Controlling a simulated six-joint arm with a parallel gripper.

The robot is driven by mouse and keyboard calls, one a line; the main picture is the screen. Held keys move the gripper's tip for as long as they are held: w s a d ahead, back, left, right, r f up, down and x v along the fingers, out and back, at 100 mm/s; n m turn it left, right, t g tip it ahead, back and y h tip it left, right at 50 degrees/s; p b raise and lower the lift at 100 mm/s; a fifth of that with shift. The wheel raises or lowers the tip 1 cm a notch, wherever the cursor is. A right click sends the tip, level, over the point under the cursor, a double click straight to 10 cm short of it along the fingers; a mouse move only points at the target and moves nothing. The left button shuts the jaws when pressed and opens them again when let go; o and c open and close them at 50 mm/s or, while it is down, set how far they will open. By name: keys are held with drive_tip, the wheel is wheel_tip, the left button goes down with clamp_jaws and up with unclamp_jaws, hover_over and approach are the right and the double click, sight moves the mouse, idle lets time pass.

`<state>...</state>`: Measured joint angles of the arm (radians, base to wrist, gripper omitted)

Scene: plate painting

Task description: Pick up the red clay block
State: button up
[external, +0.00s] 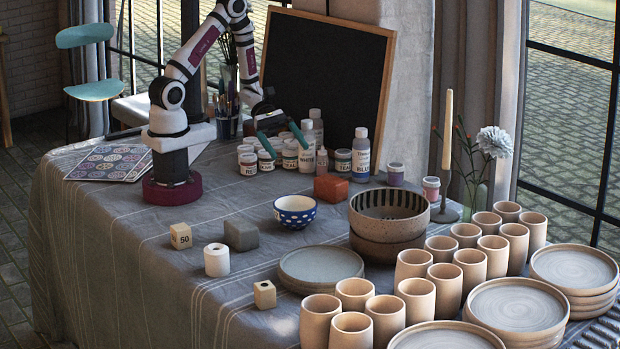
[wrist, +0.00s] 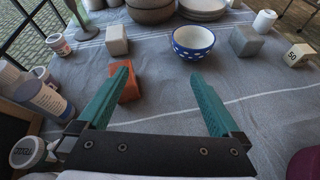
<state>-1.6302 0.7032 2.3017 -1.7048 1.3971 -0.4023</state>
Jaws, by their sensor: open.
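My gripper (external: 283,142) is open and empty, with teal fingers. It hangs near the paint jars, up and to the left of the block in the external view. In the wrist view my gripper (wrist: 160,77) has its fingers spread wide, and the block is off-centre to the left.
A blue dotted bowl (external: 295,211) stands left of the block, and a striped bowl (external: 389,215) in front. Paint jars and bottles (external: 361,155) crowd close behind. A grey block (external: 241,235) lies farther left. Bare cloth (wrist: 170,110) shows between the fingers.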

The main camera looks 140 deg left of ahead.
drive_tip(key=s+a+f+n+y, duration=0.3)
drive_tip(key=s+a+n, duration=0.1)
drive_tip(key=a+n, duration=0.1)
approach(343, 194)
drive_tip(key=x, duration=0.5)
drive_tip(key=shift+w+d+f, duration=0.1)
drive_tip(key=shift+w+f, duration=0.05)
clamp_jaws()
